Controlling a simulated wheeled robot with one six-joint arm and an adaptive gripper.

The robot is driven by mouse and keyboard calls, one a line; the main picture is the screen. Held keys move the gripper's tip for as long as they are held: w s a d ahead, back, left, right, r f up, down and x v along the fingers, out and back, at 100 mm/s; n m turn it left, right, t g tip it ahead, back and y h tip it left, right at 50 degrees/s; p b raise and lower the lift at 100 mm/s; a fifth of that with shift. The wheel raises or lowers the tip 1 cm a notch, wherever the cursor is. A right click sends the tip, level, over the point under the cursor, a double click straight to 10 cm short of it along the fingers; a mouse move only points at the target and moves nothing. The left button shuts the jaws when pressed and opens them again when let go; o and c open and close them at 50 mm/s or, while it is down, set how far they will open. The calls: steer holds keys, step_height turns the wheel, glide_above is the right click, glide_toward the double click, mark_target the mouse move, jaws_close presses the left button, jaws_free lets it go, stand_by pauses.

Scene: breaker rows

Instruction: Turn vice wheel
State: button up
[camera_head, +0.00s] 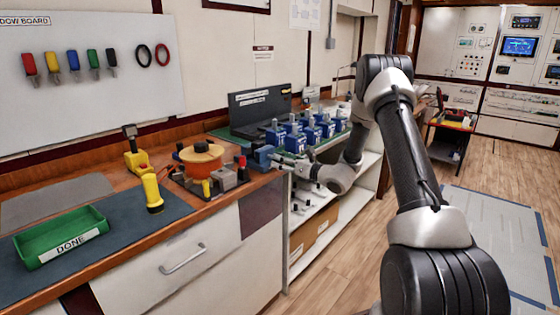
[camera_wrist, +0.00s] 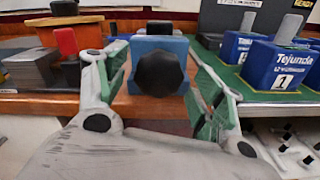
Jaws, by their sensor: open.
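The blue vice (camera_head: 263,155) is fixed at the front edge of the wooden bench. In the wrist view the vice (camera_wrist: 176,45) is straight ahead, with its black lobed wheel (camera_wrist: 159,73) facing me. My gripper (camera_wrist: 157,62) is open, with one green-padded finger left of the wheel and the other right of it. Gaps show between the fingers and the wheel, and I cannot tell how deep the fingertips reach. In the head view my gripper (camera_head: 291,165) is at the vice's front, and the wheel is hard to make out there.
Blue labelled breakers (camera_wrist: 276,66) stand in rows on a green board right of the vice. An orange-topped device (camera_head: 201,158) and a grey block (camera_head: 222,179) are to its left. A green DONE tray (camera_head: 62,236) lies far left.

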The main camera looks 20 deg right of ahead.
steer(key=shift+x, duration=1.05)
steer(key=c, duration=1)
steer(key=shift+n, duration=0.3)
steer(key=n, duration=0.9)
steer(key=shift+s+a+n, duration=0.1)
steer(key=shift+n, duration=2)
steer(key=shift+f, duration=0.1)
